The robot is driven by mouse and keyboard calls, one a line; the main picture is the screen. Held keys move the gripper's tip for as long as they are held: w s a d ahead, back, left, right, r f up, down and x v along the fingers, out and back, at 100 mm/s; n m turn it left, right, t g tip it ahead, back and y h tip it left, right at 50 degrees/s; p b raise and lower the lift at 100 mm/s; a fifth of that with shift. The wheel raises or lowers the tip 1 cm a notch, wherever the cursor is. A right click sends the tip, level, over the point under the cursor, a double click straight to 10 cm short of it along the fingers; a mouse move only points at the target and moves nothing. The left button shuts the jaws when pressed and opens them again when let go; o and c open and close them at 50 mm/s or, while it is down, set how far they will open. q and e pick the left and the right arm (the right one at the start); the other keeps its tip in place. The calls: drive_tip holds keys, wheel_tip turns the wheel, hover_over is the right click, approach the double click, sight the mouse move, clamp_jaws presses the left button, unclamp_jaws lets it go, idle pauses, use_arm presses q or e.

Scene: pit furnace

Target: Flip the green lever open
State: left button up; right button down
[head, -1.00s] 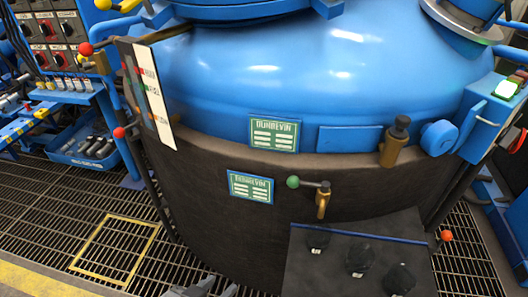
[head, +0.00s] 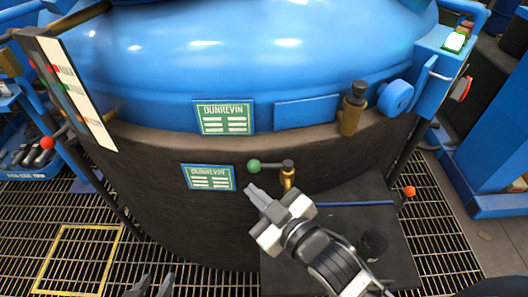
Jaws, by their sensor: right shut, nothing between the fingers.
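The green lever (head: 270,166) is a dark handle with a green ball at its left end, on a brass fitting low on the dark band of the blue vessel. It lies about level, pointing left. My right gripper (head: 256,193) is shut and empty, its fingertips just below the green ball. I cannot tell whether they touch it. My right gripper's body and arm cover part of the black box below. My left gripper (head: 154,284) shows only its fingertips at the bottom edge, apart from each other, over the floor grating and away from the lever.
A brass valve with a black knob (head: 353,108) stands above right of the lever. Two green-and-white label plates (head: 226,118) are on the vessel. The black box (head: 405,250) stands below right. A red ball (head: 47,143) sits at left.

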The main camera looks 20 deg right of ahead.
drive_tip(key=w+a+r+n+t+y, duration=0.1)
drive_tip(key=a+r+n+y, duration=0.4)
drive_tip(key=r+n, duration=0.25)
drive_tip(key=w+a+r+n+y, duration=0.1)
drive_tip(key=a+r+n+y, duration=0.4)
drive_tip(key=r, duration=0.3)
drive_tip(key=s+a+r+n+g+y, duration=0.2)
drive_tip(key=s+a+n+g, duration=0.15)
drive_tip(key=n+g, duration=0.5)
drive_tip(key=s+a+r+n+g+y+b, duration=0.15)
drive_tip(key=s+n+g, duration=0.3)
drive_tip(key=n, duration=0.75)
drive_tip(key=s+a+r+n+g+y, duration=0.1)
drive_tip(key=s+a+n+g+y, duration=0.15)
drive_tip(key=n+g, duration=0.6)
drive_tip(key=d+f+n+t+h, duration=0.1)
drive_tip(key=d+f+n+h, duration=0.3)
drive_tip(key=f+n+h, duration=0.85)
use_arm(q)
drive_tip(key=shift+d+f+b, duration=0.2)
drive_tip(key=shift+b, duration=0.15)
use_arm(e)
drive_tip(key=w+d+r+n+t+h, duration=0.2)
drive_tip(key=w+d+n+t+h, duration=0.4)
drive_tip(key=w+d, duration=0.9)
drive_tip(key=d+t+h, duration=0.2)
drive_tip(key=h, duration=0.2)
drive_tip(key=shift+r+n, duration=0.25)
drive_tip(key=shift+n, duration=0.15)
